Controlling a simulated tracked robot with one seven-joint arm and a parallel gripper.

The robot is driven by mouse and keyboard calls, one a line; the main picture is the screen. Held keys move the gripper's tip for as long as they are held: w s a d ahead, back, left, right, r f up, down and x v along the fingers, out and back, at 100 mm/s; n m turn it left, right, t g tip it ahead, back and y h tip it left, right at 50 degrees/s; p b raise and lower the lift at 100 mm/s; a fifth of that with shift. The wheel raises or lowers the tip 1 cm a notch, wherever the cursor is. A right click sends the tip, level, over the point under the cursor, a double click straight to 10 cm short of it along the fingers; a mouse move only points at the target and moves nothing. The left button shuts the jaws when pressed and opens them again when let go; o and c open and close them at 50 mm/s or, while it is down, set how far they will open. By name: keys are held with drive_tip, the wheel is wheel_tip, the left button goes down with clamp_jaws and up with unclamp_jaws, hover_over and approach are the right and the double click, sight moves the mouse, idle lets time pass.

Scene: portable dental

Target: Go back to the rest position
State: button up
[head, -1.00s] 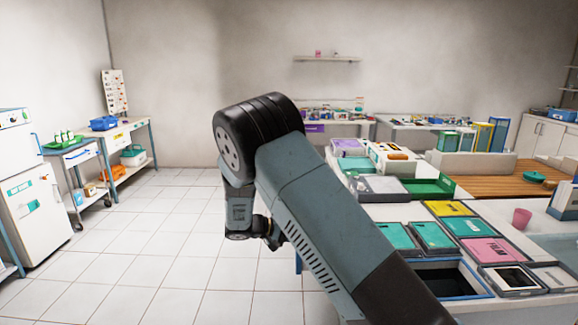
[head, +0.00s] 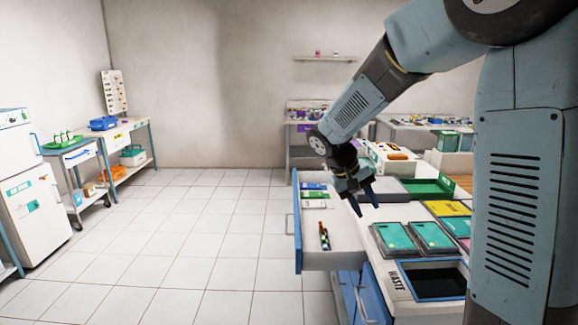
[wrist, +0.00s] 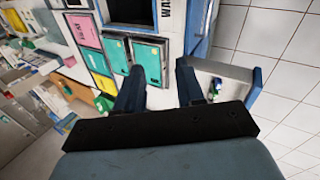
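My gripper (head: 366,207) is in the middle of the head view, pointing down above the counter, just right of an open drawer. Its two fingers are apart with nothing held between them. In the wrist view, my gripper (wrist: 159,68) shows both dark fingers spread, with white counter surface and part of a teal case behind the gap. My arm reaches in from the upper right of the head view and hides part of the counter behind it.
The open drawer (head: 338,247) holds pens and small packets. Teal cases (head: 396,238), a waste opening (head: 437,281) and a green tray (head: 428,187) are on the counter. A trolley (head: 77,158) and a white cabinet (head: 34,208) stand at left. The tiled floor (head: 205,240) between is clear.

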drive_tip(key=s+d+r+t+y, duration=0.1)
drive_tip(key=s+r+y, duration=0.1)
drive_tip(key=s, duration=0.6)
drive_tip(key=s+d+r+m+t+y, duration=0.1)
drive_tip(key=s+d+r+t+y, duration=0.1)
drive_tip(key=s+r, duration=0.2)
drive_tip(key=s+d+r+t+y, duration=0.1)
drive_tip(key=s+r+t, duration=0.1)
drive_tip(key=s, duration=0.9)
drive_tip(key=shift+s+d+r+m+y, duration=0.15)
drive_tip(key=shift+s+r+m+y, duration=0.2)
drive_tip(key=shift+r, duration=0.2)
drive_tip(key=shift+d, duration=0.1)
